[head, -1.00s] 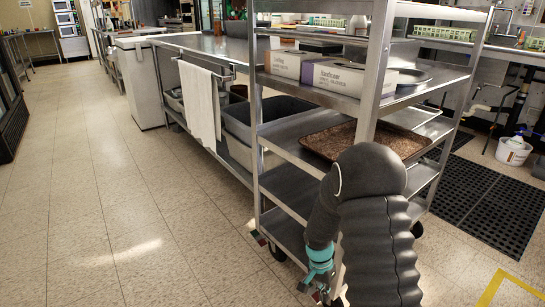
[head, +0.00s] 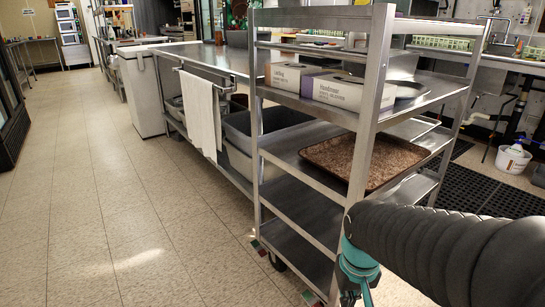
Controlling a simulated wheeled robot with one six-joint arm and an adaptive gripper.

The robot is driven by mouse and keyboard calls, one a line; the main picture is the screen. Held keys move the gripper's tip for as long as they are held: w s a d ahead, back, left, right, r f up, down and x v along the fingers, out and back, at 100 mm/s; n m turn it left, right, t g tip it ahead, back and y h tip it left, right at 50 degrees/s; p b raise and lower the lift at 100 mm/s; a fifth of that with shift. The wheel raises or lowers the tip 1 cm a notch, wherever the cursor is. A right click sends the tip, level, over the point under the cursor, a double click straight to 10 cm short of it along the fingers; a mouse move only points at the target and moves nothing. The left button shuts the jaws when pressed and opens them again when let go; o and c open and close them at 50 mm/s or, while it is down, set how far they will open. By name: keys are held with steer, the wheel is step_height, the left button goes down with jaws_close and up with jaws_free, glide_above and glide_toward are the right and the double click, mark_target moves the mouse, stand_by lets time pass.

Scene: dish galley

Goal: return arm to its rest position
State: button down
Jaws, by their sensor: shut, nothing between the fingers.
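My arm comes in from the lower right in the head view, in front of the right side of a metal shelf cart (head: 362,130). My gripper (head: 360,295) is at the bottom of the picture, below a teal wrist part, and is partly cut off by the edge. It is shut and empty, in front of the cart's lower front post. I cannot tell whether it touches the cart.
The cart holds a brown speckled tray (head: 362,162) and two labelled boxes (head: 347,92). A white towel (head: 200,112) hangs from the steel counter behind. A white bucket (head: 513,158) and a black mat (head: 475,190) lie right. The left floor (head: 90,210) is clear.

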steer(key=s+r+t+p, duration=0.1)
steer(key=s+r+t, duration=0.3)
steer(key=r, duration=0.6)
steer(key=s, duration=0.2)
steer(key=shift+s+d+r, duration=0.2)
steer(key=shift+s, duration=0.1)
